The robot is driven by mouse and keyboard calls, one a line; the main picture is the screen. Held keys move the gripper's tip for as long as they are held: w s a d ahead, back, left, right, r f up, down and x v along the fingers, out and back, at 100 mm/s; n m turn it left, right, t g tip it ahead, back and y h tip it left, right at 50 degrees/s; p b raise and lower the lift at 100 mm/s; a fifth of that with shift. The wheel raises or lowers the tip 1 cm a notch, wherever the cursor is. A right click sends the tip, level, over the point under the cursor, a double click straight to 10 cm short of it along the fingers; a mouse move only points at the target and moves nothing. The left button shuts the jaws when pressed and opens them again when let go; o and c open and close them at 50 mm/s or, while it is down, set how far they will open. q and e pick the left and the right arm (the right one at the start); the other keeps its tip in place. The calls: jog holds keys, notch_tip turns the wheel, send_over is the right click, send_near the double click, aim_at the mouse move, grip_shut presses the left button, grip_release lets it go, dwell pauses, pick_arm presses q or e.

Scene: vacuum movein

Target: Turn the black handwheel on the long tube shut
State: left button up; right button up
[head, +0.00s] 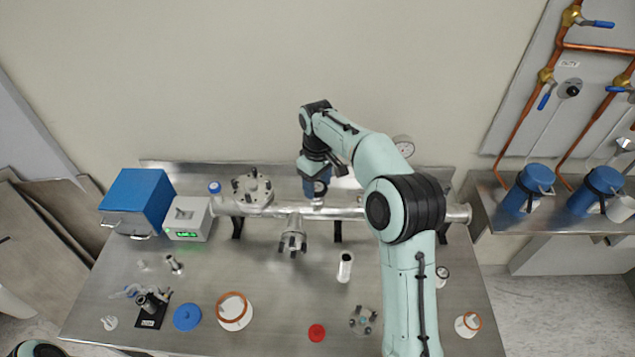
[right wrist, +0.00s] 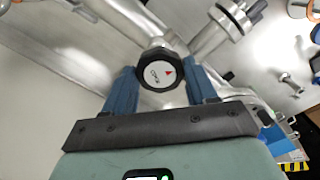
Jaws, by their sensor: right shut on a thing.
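The long metal tube (head: 345,213) lies horizontally on dark supports along the back of the steel bench. My right gripper (head: 317,184) reaches down over the middle of the tube from above. In the right wrist view, the black handwheel (right wrist: 146,56) sits between the two blue fingers of the right gripper (right wrist: 162,82), which is shut on it. The wheel's white face carries a red mark and faces the camera. In the head view the gripper mostly hides the wheel. My left gripper is not in view.
A blue box (head: 138,200) and a grey device with a green display (head: 188,222) stand at the back left. A flanged fitting (head: 252,187) and a short branch (head: 292,236) are on the tube. Loose parts, including a blue lid (head: 187,318) and red cap (head: 317,333), lie at the front.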

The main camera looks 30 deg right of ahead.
jog(key=m, duration=0.6)
jog(key=shift+r, duration=0.1)
jog(key=m, duration=1.7)
jog(key=shift+m, duration=0.3)
jog(key=m, duration=0.6)
jog(key=shift+w+m, duration=0.1)
jog(key=shift+m, duration=0.2)
jog(key=m, duration=1.2)
jog(key=shift+m, duration=3.2)
